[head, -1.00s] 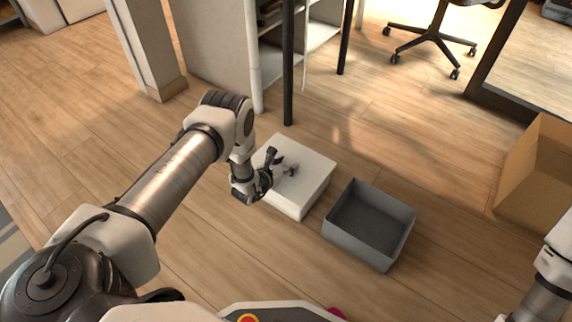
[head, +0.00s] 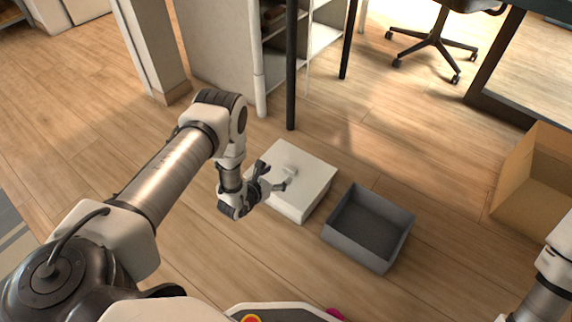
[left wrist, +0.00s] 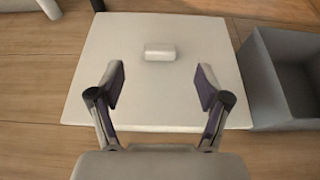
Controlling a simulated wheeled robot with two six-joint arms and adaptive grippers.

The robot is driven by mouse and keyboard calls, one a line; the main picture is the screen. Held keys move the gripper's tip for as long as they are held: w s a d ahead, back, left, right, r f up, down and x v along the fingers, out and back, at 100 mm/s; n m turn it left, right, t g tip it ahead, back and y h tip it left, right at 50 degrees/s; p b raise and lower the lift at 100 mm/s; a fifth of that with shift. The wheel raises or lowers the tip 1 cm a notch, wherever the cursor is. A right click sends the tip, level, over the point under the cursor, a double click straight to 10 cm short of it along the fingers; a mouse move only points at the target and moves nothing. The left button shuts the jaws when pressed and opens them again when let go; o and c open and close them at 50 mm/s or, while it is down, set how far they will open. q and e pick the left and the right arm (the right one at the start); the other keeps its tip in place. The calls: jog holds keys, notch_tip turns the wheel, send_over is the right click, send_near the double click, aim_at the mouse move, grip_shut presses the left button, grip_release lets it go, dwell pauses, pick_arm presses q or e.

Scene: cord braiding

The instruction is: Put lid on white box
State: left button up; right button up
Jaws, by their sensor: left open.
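The white box (head: 299,212) stands on the floor, left of a grey open box. A white lid (head: 309,164) with a small block handle (head: 290,173) lies over its top. The lid's edges look roughly in line with the box walls; I cannot tell whether it is fully seated. In the left wrist view the lid (left wrist: 160,100) looks flat, with the handle (left wrist: 160,52) beyond my fingertips. My left gripper (head: 277,177) is open and empty at the lid's left side, its fingers apart and clear of the handle. My right gripper is out of view.
The grey open box (head: 345,241) looks empty and stands close to the white box's right side. A cardboard box (head: 540,180) is at the far right. A shelf unit with a dark post (head: 291,70) stands behind. Floor at the left is clear.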

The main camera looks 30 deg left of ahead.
pick_arm(q)
jog(key=p+v, duration=0.1)
jog(key=v, duration=0.4)
jog(key=shift+f, duration=0.1)
